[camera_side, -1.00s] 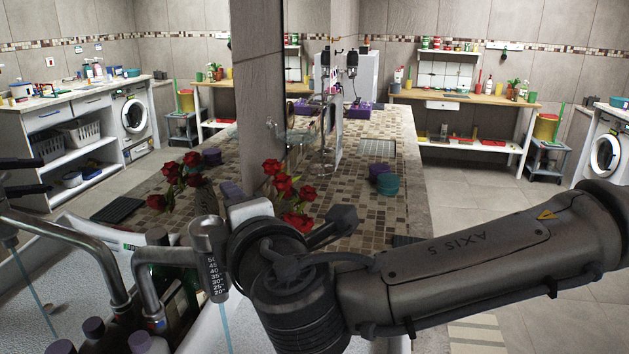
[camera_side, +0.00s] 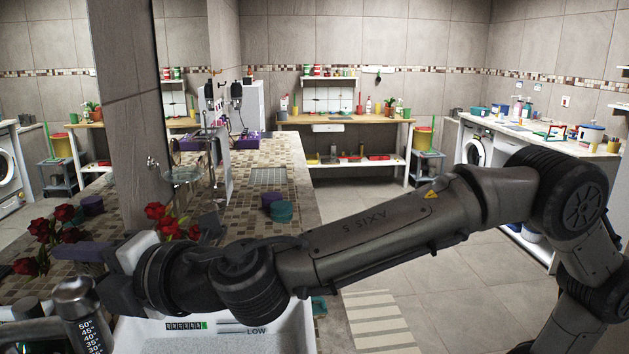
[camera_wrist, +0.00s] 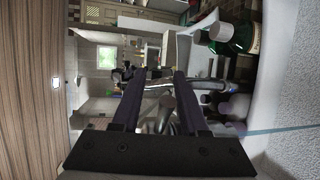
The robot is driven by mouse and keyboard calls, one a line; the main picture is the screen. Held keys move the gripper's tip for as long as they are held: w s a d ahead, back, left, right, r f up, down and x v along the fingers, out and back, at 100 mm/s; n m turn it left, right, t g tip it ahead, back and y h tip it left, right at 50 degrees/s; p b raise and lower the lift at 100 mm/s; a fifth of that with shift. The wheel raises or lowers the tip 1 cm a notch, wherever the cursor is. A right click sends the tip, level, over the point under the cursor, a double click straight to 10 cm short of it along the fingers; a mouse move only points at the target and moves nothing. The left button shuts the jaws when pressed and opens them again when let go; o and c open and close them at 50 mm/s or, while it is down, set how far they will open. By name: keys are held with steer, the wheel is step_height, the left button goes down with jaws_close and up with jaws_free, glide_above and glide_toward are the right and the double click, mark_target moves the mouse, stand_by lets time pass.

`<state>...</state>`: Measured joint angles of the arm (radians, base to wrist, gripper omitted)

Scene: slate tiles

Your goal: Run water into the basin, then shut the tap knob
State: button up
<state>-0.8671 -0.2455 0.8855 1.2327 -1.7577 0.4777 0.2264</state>
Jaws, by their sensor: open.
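The metal tap knob (camera_side: 82,312) with its temperature scale stands at the lower left of the side view. My gripper (camera_side: 78,251) is just above and behind it there, its fingers partly hidden. In the wrist view my gripper (camera_wrist: 160,73) is open, with two dark fingers apart. A grey cylindrical tap part (camera_wrist: 166,112) shows between them; I cannot tell whether they touch it. A thin blue water stream (camera_wrist: 285,130) crosses the right of the wrist view. The white basin (camera_side: 160,342) is at the bottom of the side view, with a gauge (camera_side: 186,325) marked LOW.
Red roses (camera_side: 160,215) stand beside the pillar, close behind my gripper. Teal and purple round containers (camera_side: 277,208) sit on the mosaic counter. A green bottle (camera_wrist: 238,38) and other bottles are near the tap in the wrist view. Floor at right is open.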

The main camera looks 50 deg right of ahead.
steer(key=v, duration=1.4)
steer(key=w+d+r+m+t+h, duration=0.1)
steer(key=w+d+m+h, duration=0.15)
steer(key=d, duration=0.35)
steer(key=w+d+r+m+h, duration=0.2)
steer(key=w+d, duration=0.2)
steer(key=d, duration=0.3)
steer(key=s+d+f+m+g+h, duration=0.2)
steer(key=d+m+h, duration=0.2)
steer(key=d, duration=1)
steer(key=shift+d+f+m+h, duration=0.2)
steer(key=shift+f+m+h, duration=0.2)
steer(key=shift+m, duration=0.95)
stand_by(2.5)
